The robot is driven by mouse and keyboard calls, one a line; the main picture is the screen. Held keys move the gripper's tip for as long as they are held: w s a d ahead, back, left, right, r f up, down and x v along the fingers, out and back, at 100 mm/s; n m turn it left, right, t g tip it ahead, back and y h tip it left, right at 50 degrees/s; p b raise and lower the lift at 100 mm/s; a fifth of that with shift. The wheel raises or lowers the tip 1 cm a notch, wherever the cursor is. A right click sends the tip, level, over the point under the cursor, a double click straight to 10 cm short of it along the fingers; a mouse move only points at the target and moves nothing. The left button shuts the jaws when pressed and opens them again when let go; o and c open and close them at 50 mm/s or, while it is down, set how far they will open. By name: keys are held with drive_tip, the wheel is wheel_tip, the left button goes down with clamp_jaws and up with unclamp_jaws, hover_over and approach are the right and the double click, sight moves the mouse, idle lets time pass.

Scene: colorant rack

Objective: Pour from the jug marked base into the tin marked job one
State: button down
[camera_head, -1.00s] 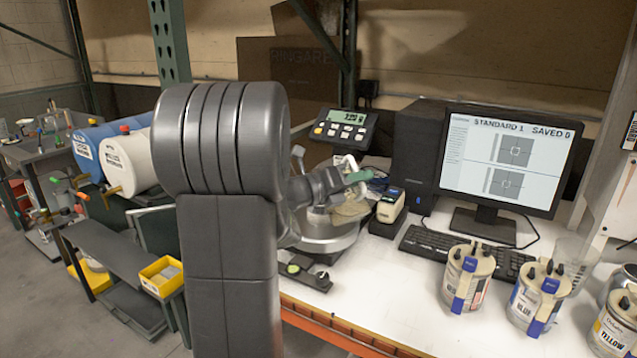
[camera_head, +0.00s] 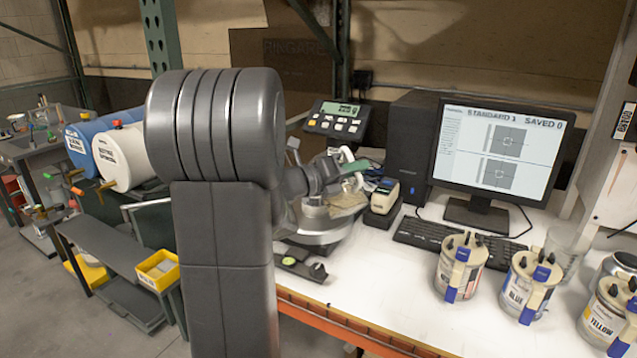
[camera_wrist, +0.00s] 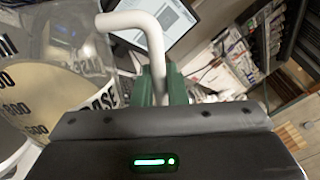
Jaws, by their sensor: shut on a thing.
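The jug marked base (camera_wrist: 65,75) is clear, with black marks and cream-coloured contents, at the left of the wrist view. Its white bent handle (camera_wrist: 155,42) runs between the green fingertips of my gripper (camera_wrist: 160,88), which is shut on it. I cannot make out the tin marked job one; a pale rim at the wrist view's lower left is too cropped to name.
A round silver scale (camera_head: 318,238) stands below my gripper, with its display (camera_head: 337,121) behind. A monitor (camera_head: 500,150), keyboard (camera_head: 450,240) and small label device (camera_head: 383,195) stand to the right. Colorant canisters (camera_head: 460,265), one marked blue (camera_head: 528,285), line the bench's right side.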

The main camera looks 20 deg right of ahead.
drive_tip(key=shift+w+a, duration=0.15)
drive_tip(key=shift+w, duration=0.1)
drive_tip(key=shift+s+r, duration=0.1)
drive_tip(key=shift+s, duration=0.1)
drive_tip(key=shift+w, duration=0.2)
drive_tip(key=shift+p, duration=0.3)
drive_tip(key=shift+s+n, duration=0.1)
drive_tip(key=shift+n, duration=0.2)
drive_tip(key=shift+w+r, duration=0.1)
drive_tip(key=shift+w, duration=0.1)
drive_tip(key=shift+s, duration=0.1)
drive_tip(key=shift+w+r+p, duration=0.1)
drive_tip(key=shift+w+p, duration=0.1)
drive_tip(key=shift+p, duration=0.2)
